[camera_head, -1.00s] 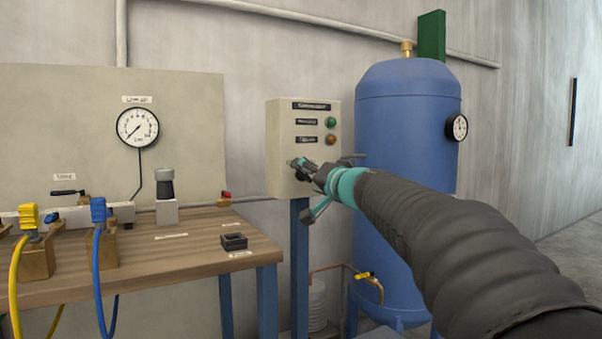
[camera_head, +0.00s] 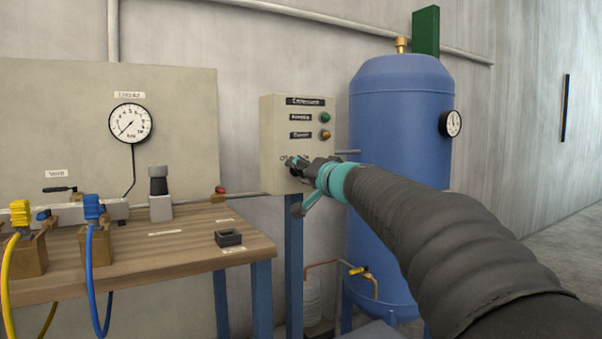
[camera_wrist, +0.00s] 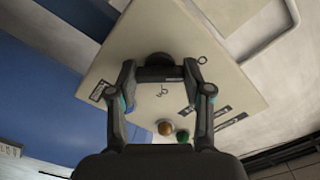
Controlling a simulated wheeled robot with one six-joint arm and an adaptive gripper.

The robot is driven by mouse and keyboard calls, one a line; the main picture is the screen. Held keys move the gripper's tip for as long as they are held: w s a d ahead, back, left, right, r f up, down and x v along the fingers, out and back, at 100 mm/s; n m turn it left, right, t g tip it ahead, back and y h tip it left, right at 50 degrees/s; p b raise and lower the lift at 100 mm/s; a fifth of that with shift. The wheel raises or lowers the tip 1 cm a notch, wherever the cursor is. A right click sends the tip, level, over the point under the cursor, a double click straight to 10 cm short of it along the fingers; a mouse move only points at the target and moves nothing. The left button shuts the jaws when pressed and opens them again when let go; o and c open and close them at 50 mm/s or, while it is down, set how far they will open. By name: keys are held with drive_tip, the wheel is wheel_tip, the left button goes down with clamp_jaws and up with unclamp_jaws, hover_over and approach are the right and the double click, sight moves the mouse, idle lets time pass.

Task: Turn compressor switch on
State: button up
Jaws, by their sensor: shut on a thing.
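The compressor switch is a dark round knob (camera_wrist: 158,59) low on the front of a beige control box (camera_head: 282,112). My gripper (camera_head: 293,164) is at the lower front of this box and mostly hides the knob in the head view. In the wrist view my gripper (camera_wrist: 160,73) has its two fingers on either side of the knob, shut on it. The box carries a green lamp (camera_head: 324,118) above an orange lamp (camera_head: 325,134), each beside a dark label. The small markings around the knob are too small to read.
A blue tank (camera_head: 402,130) with a gauge (camera_head: 451,123) stands right of the box, beside my arm. A wooden bench (camera_head: 150,255) with hoses and a small black block (camera_head: 228,238) is at the left. A wall gauge (camera_head: 130,123) hangs above it.

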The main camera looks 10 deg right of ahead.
drive_tip(key=m+b, duration=0.1)
drive_tip(key=m, duration=0.7)
drive_tip(key=shift+m+b, duration=0.3)
drive_tip(key=shift+b, duration=0.05)
drive_tip(key=m, duration=0.4)
drive_tip(key=shift+m, duration=0.3)
drive_tip(key=m+p, duration=0.1)
drive_tip(key=m, duration=0.3)
drive_tip(key=shift+m, duration=0.3)
drive_tip(key=o, duration=1.2)
drive_tip(key=shift+c, duration=0.2)
drive_tip(key=shift+s, duration=0.1)
